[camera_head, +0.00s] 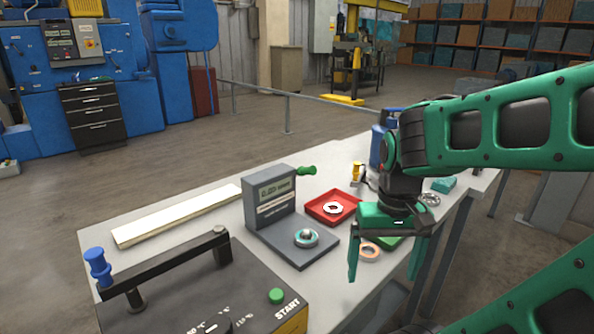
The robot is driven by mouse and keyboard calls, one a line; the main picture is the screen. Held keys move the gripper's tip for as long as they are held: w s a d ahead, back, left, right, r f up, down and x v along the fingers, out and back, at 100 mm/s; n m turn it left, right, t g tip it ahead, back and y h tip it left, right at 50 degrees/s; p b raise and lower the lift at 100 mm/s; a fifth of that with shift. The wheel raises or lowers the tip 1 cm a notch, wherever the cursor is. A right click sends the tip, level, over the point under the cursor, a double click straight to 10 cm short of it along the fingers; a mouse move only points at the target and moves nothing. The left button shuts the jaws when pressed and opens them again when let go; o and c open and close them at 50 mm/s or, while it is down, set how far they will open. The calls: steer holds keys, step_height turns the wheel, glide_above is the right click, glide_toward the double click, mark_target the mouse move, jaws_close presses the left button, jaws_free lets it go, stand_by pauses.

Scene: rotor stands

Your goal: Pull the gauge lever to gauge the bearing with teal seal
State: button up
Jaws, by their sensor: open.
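A grey bearing gauge (270,205) stands on the table with a small display on its upright face. Its lever with a green knob (307,170) sticks out to the right at the top. A bearing with a teal seal (306,239) lies on the gauge's base plate, in front of the display. My gripper (383,268) points down with its fingers apart, to the right of the gauge. It is empty and clear of the lever and the bearing.
A red tray (317,210) holding a metal ring sits right of the gauge. A ring with an orange face (369,252) and a partly hidden green tray (389,241) lie by my gripper. A heater with a START button (276,296) fills the front left. A pale bar (178,216) lies behind.

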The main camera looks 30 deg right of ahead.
steer(key=shift+c, duration=1.3)
steer(key=shift+s+d+r, duration=0.1)
steer(key=shift+s+r, duration=0.05)
steer(key=shift+r, duration=0.7)
steer(key=c, duration=1)
steer(key=shift+m, duration=0.5)
steer(key=w+r, duration=0.2)
steer(key=w, duration=0.1)
steer(key=w+d+r, duration=0.1)
steer(key=shift+w, duration=0.4)
jaws_close()
steer(key=w+d+r+m, duration=0.1)
steer(key=w+r, duration=0.3)
steer(key=w, duration=0.5)
steer(key=w+d+r+m, duration=0.1)
steer(key=w+r, duration=0.4)
steer(key=w, duration=0.5)
steer(key=w+d+r+m, duration=0.1)
steer(key=w+r, duration=0.3)
steer(key=w, duration=0.6)
steer(key=shift+r+m+y, duration=0.2)
steer(key=shift+m+y, duration=0.2)
steer(key=shift+m, duration=0.4)
steer(key=shift+d+f, duration=0.1)
